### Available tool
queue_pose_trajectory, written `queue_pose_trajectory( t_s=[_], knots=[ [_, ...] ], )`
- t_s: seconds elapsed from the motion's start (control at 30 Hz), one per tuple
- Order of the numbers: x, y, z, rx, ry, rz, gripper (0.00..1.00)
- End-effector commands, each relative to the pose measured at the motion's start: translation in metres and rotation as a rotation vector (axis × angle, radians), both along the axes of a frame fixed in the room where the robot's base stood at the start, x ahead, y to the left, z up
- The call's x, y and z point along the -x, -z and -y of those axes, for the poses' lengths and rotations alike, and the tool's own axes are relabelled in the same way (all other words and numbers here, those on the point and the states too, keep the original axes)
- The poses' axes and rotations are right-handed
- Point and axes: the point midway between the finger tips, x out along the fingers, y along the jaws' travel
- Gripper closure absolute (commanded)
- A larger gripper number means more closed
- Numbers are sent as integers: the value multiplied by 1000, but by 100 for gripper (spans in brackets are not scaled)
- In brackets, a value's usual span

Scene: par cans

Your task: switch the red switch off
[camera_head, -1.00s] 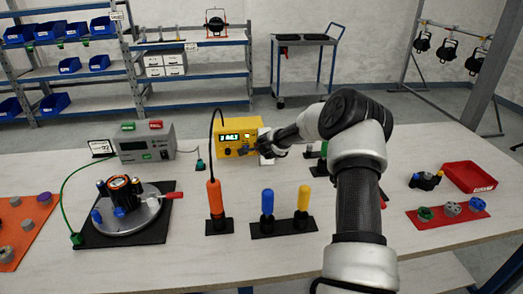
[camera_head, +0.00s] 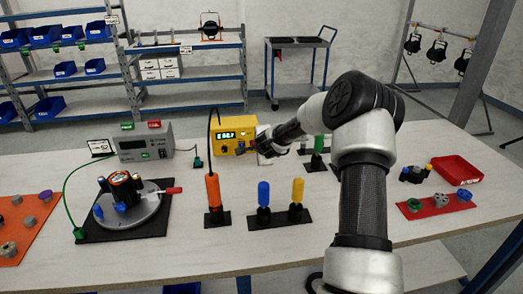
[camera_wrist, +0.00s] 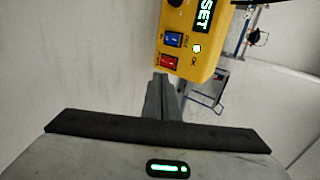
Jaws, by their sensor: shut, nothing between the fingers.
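The yellow box (camera_head: 226,147) with a lit display stands at the middle back of the table. In the wrist view its front (camera_wrist: 199,68) carries a red switch (camera_wrist: 167,62) beside a blue switch (camera_wrist: 172,39), and the display there reads "SET". The red switch's rocker position is too small to tell. My gripper (camera_wrist: 161,79) is shut and empty, its fingertips close below the red switch in the picture. I cannot tell whether they touch it. In the head view my gripper (camera_head: 263,144) is at the box's right front, partly covering it.
A grey box (camera_head: 131,147) with green and red pieces on top stands left of the yellow box. An orange handle (camera_head: 213,192), blue handle (camera_head: 263,194) and yellow handle (camera_head: 297,190) stand in front. A red tray (camera_head: 456,170) lies right.

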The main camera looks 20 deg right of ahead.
Motion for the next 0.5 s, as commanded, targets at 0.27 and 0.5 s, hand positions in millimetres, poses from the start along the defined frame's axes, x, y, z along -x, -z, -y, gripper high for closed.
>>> queue_pose_trajectory(
  t_s=[0.27,0.5],
  knots=[
    [42,-30,-7,0,1,-1,100],
    [52,-36,-10,-1,0,-3,100]
  ],
)
